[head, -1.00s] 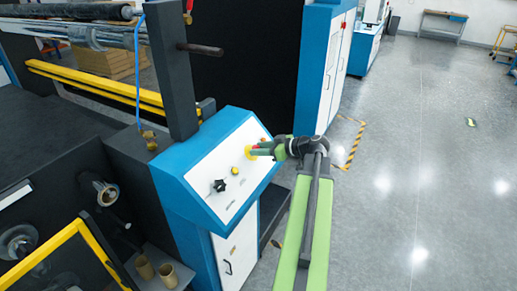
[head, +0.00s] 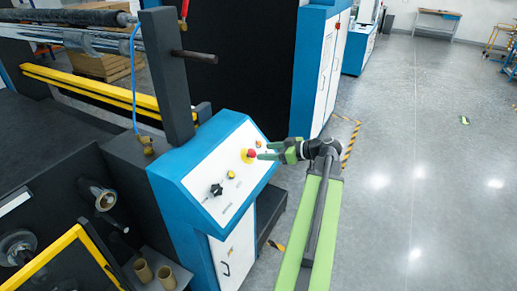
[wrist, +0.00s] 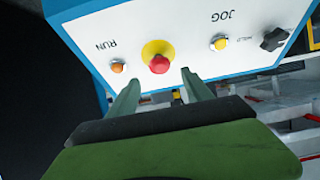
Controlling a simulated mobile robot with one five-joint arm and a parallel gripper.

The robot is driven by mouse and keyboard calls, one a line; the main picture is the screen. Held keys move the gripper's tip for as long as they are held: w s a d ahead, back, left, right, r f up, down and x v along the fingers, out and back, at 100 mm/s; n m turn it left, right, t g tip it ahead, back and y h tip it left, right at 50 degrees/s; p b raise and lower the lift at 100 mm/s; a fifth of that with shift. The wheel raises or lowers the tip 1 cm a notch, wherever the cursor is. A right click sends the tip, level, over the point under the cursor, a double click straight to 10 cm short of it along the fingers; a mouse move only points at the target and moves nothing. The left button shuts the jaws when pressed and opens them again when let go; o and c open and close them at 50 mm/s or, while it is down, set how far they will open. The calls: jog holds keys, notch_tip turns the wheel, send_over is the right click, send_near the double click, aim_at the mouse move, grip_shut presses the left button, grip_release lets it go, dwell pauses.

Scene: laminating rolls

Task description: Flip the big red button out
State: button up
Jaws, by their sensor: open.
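The big red button (head: 252,153) sits on a yellow round base on the white sloped face of the blue control panel (head: 205,172). In the wrist view the red button (wrist: 158,64) shows just beyond my fingertips, roughly between them and a little nearer the top. My gripper (head: 262,151) is open and empty, just right of the button in the head view. In the wrist view its two green fingers (wrist: 160,82) stand apart on either side below the button. They do not appear to touch it.
An orange button (wrist: 117,67) by RUN, a yellow button (wrist: 219,43) and a black knob (wrist: 273,39) share the panel. A dark post (head: 167,75) with a protruding bar (head: 195,56) rises behind it.

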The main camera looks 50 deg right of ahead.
jog(key=p+v, duration=0.3)
jog(key=v, duration=0.8)
jog(key=shift+s+r+p, duration=0.2)
jog(key=shift+s+p, duration=0.1)
jog(key=shift+d+r, duration=0.1)
